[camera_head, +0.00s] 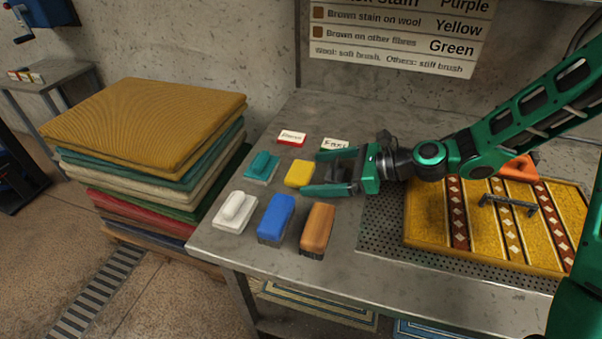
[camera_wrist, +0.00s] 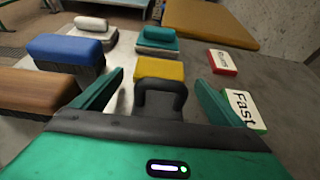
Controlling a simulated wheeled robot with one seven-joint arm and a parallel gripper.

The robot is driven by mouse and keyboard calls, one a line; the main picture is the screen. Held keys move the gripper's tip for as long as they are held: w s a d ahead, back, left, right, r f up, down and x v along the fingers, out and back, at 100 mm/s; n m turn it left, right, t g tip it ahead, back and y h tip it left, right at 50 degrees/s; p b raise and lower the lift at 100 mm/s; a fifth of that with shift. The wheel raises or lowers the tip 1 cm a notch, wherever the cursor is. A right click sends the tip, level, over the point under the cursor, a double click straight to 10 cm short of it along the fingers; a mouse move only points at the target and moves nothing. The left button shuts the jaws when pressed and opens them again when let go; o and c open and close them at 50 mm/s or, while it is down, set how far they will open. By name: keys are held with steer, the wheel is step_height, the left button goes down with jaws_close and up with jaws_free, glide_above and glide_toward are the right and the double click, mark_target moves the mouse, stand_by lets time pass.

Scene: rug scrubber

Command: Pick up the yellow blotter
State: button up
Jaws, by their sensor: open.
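The yellow blotter (camera_head: 299,173) lies on the grey metal table. It also shows in the wrist view, straight ahead of my gripper (camera_wrist: 160,82), as a yellow block (camera_wrist: 160,69). A dark arch-shaped piece stands against its near side; I cannot tell whether it belongs to the blotter. In the head view my gripper (camera_head: 310,172) reaches in from the right, low over the table. Its two green fingers are open and apart, with tips at about the blotter's right side. Nothing is held between them.
Close by are a teal blotter (camera_head: 262,166), a white blotter (camera_head: 235,211), a blue brush (camera_head: 276,219) and a brown brush (camera_head: 317,229). Two small labelled blocks (camera_head: 291,138) lie behind. A yellow patterned rug (camera_head: 430,217) lies right; stacked rugs (camera_head: 150,118) stand left.

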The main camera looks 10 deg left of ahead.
steer(key=shift+a+f, duration=0.25)
steer(key=shift+a, duration=0.3)
steer(key=c, duration=1.1)
steer(key=shift+w+r, duration=0.1)
steer(key=shift+c, duration=0.2)
